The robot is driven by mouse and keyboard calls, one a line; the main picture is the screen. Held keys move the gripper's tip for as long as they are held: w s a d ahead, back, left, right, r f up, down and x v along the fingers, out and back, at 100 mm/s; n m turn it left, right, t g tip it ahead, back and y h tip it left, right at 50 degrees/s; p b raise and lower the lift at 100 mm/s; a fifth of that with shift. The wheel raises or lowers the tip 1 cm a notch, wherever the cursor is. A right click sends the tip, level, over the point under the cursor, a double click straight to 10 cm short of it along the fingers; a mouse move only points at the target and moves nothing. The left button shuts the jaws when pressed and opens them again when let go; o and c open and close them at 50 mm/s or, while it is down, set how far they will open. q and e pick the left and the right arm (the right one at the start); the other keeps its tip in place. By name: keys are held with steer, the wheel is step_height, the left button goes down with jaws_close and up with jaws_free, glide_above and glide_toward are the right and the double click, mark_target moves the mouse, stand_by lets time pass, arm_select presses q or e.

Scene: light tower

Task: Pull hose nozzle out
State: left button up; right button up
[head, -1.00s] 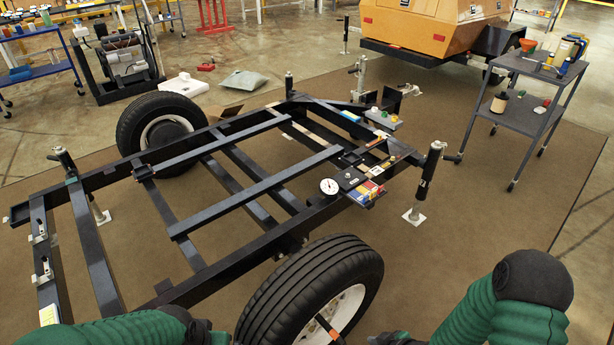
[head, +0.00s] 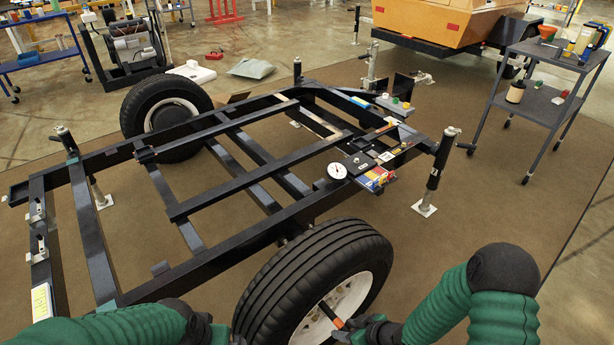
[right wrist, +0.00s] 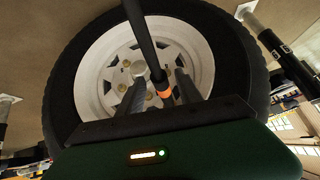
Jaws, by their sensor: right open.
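No hose nozzle can be clearly made out. A black rod with an orange band (head: 330,315) stands out in front of the near wheel (head: 352,292); I cannot tell if it is the nozzle. My right gripper (head: 347,328) is at the orange-banded end, low by the wheel. In the right wrist view the rod (right wrist: 143,45) runs down between the two fingers of the open right gripper (right wrist: 155,84), its orange band near the right finger. The wheel's white rim (right wrist: 100,65) is behind. My left gripper (head: 222,331) is partly in view at the bottom edge; its jaws are unclear.
A black trailer frame (head: 245,240) fills the middle, with a gauge (head: 337,171) and small parts on its right corner. A jack post (head: 437,172) stands at that corner. A grey cart (head: 540,100) is at the right. Brown floor between them is clear.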

steer(key=shift+r, duration=0.1)
stand_by(0.3)
steer(key=shift+a+p, duration=0.1)
steer(key=shift+p, duration=0.35)
stand_by(0.3)
jaws_close()
stand_by(0.4)
